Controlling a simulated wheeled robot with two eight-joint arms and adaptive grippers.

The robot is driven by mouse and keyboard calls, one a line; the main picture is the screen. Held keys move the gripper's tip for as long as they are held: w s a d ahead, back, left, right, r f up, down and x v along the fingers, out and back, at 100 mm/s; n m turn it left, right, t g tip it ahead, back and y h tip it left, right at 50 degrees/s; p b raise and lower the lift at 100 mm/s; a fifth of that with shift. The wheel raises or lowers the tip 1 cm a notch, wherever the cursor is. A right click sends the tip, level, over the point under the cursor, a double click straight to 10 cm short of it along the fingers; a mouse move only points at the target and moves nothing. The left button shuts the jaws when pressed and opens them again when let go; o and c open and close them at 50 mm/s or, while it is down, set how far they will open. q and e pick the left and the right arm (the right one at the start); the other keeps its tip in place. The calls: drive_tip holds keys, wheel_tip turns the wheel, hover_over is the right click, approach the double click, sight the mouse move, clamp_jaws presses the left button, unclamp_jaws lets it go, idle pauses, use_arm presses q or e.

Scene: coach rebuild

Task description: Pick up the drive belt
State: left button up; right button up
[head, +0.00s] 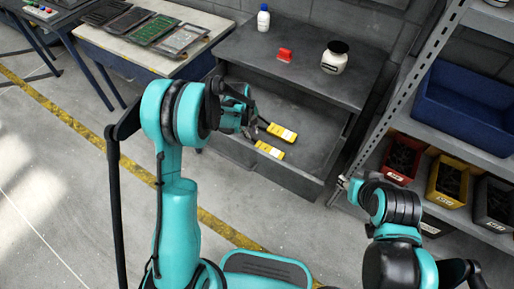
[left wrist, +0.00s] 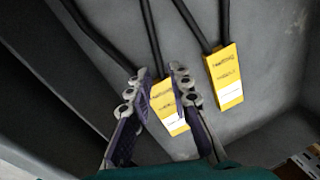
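Two drive belts, black bands with yellow card sleeves, lie in the open grey drawer. In the head view one yellow sleeve (head: 282,132) lies behind the other yellow sleeve (head: 269,150). My left gripper (head: 255,128) is over the drawer at their left end. In the left wrist view the left gripper (left wrist: 161,76) has its fingers apart, with one yellow sleeve (left wrist: 168,108) showing between them; I cannot tell whether they touch it. The other sleeve (left wrist: 225,78) lies to the right, clear of the fingers. My right gripper (head: 346,184) is small, by the shelf, its fingers unclear.
The grey cabinet top (head: 300,65) above the drawer holds a red object (head: 285,55), a white jar (head: 335,58) and a white bottle (head: 263,18). A metal rack with a blue bin (head: 465,105) stands right. The drawer walls (left wrist: 75,85) lie close around the left gripper.

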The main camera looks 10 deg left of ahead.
sight(253, 139)
use_arm(q)
drive_tip(key=f, duration=0.1)
drive_tip(key=f+b, duration=0.1)
drive_tip(key=f, duration=0.2)
drive_tip(key=shift+w+d+b, duration=0.2)
drive_tip(key=shift+d+b, duration=0.1)
clamp_jaws()
drive_tip(key=shift+r, duration=0.1)
